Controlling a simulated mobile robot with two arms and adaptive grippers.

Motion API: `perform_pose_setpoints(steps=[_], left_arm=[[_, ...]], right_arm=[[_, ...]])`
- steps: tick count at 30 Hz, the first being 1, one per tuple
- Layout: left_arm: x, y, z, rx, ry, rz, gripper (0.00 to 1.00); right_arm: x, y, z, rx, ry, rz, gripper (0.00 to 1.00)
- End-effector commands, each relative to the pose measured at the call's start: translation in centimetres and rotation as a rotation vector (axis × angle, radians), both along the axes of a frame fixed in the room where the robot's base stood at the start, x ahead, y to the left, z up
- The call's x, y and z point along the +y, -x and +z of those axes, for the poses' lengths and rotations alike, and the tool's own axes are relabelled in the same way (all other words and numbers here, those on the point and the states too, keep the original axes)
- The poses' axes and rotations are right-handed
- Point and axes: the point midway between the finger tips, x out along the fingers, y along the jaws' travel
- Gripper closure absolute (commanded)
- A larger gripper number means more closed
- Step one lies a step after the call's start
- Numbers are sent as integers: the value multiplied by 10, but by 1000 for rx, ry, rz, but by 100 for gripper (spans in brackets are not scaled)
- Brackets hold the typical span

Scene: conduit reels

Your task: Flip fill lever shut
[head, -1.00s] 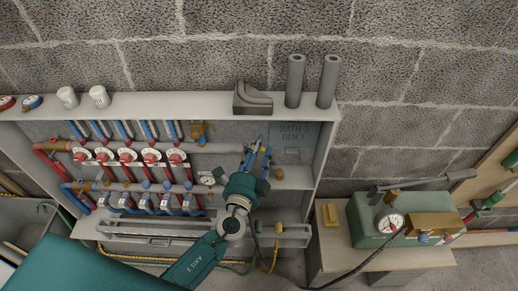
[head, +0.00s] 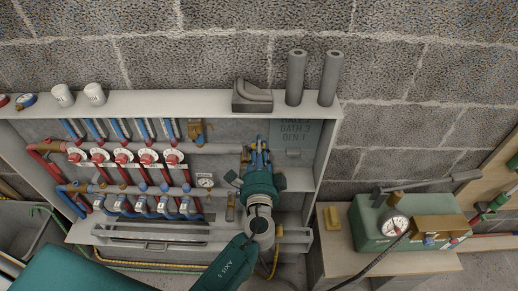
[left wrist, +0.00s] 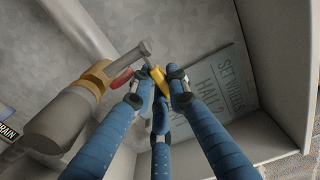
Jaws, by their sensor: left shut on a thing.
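My left gripper (head: 259,150) reaches up into the wall cabinet, at the right end of the pipework. In the left wrist view its blue fingers (left wrist: 160,84) are shut on a small yellow lever (left wrist: 157,75). Just left of them is a grey valve body (left wrist: 62,120) with a brass collar (left wrist: 96,78), a red piece (left wrist: 121,78) and a grey stem (left wrist: 130,55). The fingers hide part of the lever, and I cannot tell exactly how it joins the valve. In the head view the gripper covers the lever. My right gripper is not in view.
The manifold with red knobs (head: 148,158) fills the cabinet's left side. A lettered plate (head: 293,132) is behind my gripper, also in the wrist view (left wrist: 217,83). The cabinet's right wall (head: 325,150) is close. A green pump (head: 372,232) stands on a bench at right.

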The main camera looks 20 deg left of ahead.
Motion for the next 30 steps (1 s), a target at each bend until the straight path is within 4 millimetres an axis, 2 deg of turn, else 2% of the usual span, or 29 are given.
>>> perform_pose_setpoints(steps=[2, 3, 5, 6, 17, 20, 30], left_arm=[[1, 0, 0, 0, 0, 2, 100], [1, 0, 0, 0, 0, 1, 79], [1, 0, 0, 0, 0, 1, 67], [1, 0, 0, 0, 0, 1, 65], [-1, 6, 0, 0, 1, -1, 65], [-6, 19, -1, 2, 1, -1, 65], [-26, 87, -1, 3, 1, -1, 65]], right_arm=[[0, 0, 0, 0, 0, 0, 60], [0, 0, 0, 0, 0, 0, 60], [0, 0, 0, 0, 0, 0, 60], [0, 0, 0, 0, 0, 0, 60], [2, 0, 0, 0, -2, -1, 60], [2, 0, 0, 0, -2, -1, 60], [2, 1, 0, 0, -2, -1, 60]])
